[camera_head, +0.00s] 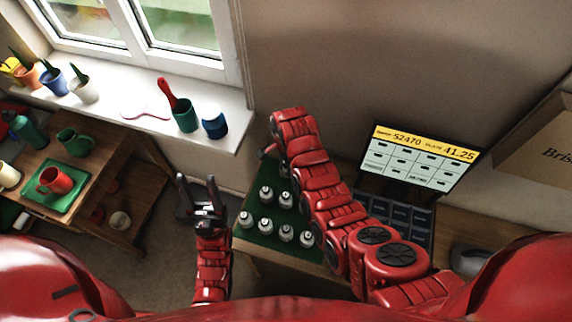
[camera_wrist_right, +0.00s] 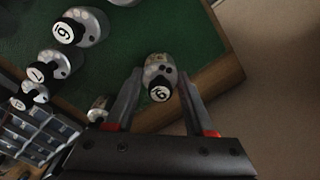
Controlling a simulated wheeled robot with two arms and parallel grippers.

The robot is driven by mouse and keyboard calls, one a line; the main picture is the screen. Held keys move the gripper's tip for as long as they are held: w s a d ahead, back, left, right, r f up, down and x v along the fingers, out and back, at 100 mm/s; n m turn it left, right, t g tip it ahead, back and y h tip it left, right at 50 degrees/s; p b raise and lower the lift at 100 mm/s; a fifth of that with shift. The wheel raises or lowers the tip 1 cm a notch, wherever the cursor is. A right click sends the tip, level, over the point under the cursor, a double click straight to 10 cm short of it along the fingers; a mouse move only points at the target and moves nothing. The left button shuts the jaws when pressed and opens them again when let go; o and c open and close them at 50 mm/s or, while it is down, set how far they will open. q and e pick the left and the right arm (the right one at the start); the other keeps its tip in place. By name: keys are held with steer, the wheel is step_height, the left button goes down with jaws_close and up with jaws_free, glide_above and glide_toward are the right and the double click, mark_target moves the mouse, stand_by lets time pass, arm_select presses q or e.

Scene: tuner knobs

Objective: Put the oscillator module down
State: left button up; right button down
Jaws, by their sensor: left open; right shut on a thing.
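The oscillator module (camera_wrist_right: 157,68), a small grey piece with a black-rimmed white numbered knob, is between the fingers of my right gripper (camera_wrist_right: 161,84) in the right wrist view. The gripper is shut on it, over the green mat (camera_wrist_right: 205,35) near its wooden border. I cannot tell whether its base touches the mat. In the head view my right arm hides the held module, and the right hand (camera_head: 265,152) is at the mat's far edge. My left gripper (camera_head: 206,190) is open and empty, left of the mat.
Several similar modules (camera_head: 265,225) stand on the mat, some close to the right gripper (camera_wrist_right: 75,28). A screen (camera_head: 420,160) and a dark keypad tray (camera_head: 405,215) are to the right. The windowsill (camera_head: 235,125) with pots is behind. A side table with mugs stands left.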

steer(key=shift+f, duration=0.65)
steer(key=shift+f, duration=0.1)
steer(key=shift+f, duration=0.15)
steer(key=shift+c, duration=1.3)
jaws_free()
